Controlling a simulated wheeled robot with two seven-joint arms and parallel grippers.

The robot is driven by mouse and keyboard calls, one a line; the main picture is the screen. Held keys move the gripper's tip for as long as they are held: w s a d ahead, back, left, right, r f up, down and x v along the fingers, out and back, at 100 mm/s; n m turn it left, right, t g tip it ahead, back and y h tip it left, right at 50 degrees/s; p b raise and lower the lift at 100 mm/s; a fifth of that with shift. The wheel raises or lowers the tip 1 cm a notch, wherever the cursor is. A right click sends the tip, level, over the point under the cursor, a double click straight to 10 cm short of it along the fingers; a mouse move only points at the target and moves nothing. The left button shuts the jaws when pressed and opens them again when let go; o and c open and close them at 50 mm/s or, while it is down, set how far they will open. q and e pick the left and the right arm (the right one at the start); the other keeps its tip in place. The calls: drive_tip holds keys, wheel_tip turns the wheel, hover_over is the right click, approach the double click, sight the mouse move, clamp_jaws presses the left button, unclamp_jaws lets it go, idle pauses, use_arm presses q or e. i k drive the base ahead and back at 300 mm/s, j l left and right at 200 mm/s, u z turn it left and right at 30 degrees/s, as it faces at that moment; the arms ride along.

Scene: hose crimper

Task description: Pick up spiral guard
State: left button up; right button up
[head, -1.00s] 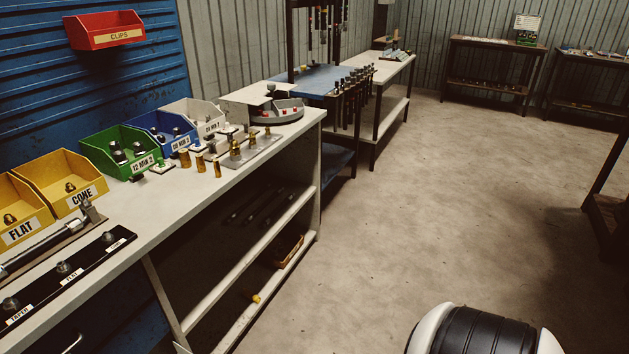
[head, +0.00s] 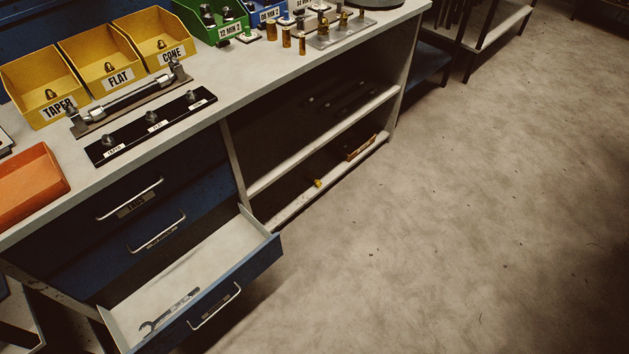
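I cannot make out a spiral guard for certain in the head view. Several dark, long pieces (head: 345,96) lie on the shaded upper shelf under the bench, too dim to identify. A small yellow piece (head: 318,183) lies on the lower shelf, near a small orange-brown tray (head: 360,147). Neither of my grippers is in view.
The bench (head: 235,95) carries yellow bins (head: 113,72), a green bin (head: 222,32), a black labelled strip (head: 150,128) and an orange tray (head: 30,187). An open drawer (head: 265,257) holding a wrench (head: 168,312) juts out below. The floor (head: 450,220) at right is clear.

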sight(309, 176)
drive_tip(key=i+l+u, duration=0.1)
drive_tip(key=i+l, duration=0.15)
drive_tip(key=i+l+u, duration=0.1)
drive_tip(key=l, duration=0.25)
drive_tip(key=i+l+u, duration=0.1)
drive_tip(key=i+l, duration=0.4)
drive_tip(key=l, duration=0.2)
drive_tip(key=i+l+u, duration=0.15)
drive_tip(key=l, duration=0.2)
drive_tip(key=i+l+u, duration=0.1)
drive_tip(key=i+l, duration=0.15)
drive_tip(key=l, duration=0.15)
